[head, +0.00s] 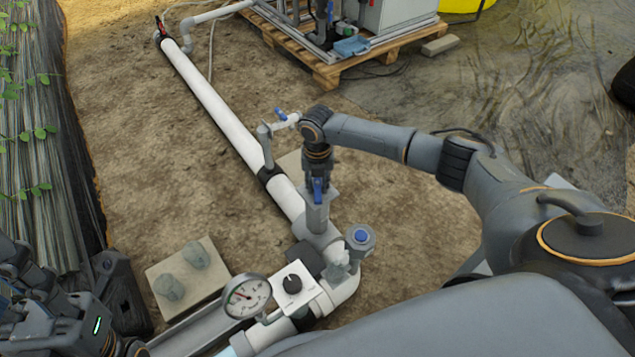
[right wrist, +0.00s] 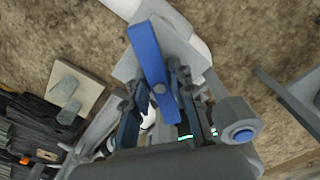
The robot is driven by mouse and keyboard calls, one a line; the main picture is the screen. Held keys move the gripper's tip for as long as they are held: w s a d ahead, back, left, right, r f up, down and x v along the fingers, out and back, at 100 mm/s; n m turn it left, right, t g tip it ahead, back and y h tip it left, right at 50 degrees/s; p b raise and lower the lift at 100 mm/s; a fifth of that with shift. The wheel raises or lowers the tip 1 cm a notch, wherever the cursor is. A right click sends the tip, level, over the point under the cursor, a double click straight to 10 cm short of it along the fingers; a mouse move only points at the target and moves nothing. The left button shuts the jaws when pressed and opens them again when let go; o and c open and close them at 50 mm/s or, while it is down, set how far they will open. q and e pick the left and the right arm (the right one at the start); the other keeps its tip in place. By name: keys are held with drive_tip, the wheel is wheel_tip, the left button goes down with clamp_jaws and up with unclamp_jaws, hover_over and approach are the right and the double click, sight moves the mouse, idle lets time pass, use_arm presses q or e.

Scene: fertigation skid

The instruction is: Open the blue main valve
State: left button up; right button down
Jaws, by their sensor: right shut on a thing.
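The blue main valve (head: 318,188) has a blue lever on a grey body, set on the thick white pipe (head: 225,120). My right gripper (head: 318,176) reaches down onto it from above. In the right wrist view the blue lever (right wrist: 150,60) runs between the two dark fingers of the right gripper (right wrist: 158,90), which is shut on it. The lever's angle to the pipe is hard to judge. My left gripper (head: 75,325) is at the lower left, well away from the valve; its fingers are not clear.
A pressure gauge (head: 247,296) and a white box with a black knob (head: 294,288) sit close in front of the valve. A blue-capped fitting (head: 361,238) stands to its right. A smaller blue-handled valve (head: 281,114) is behind. A concrete slab (head: 213,255) lies left; bare soil surrounds the pipe.

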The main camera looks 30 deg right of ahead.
drive_tip(key=n, duration=0.4)
drive_tip(key=shift+f, duration=0.15)
drive_tip(key=n, duration=0.4)
drive_tip(key=shift+s, duration=0.1)
drive_tip(key=c, duration=1.1)
unclamp_jaws()
drive_tip(key=shift+o, duration=0.2)
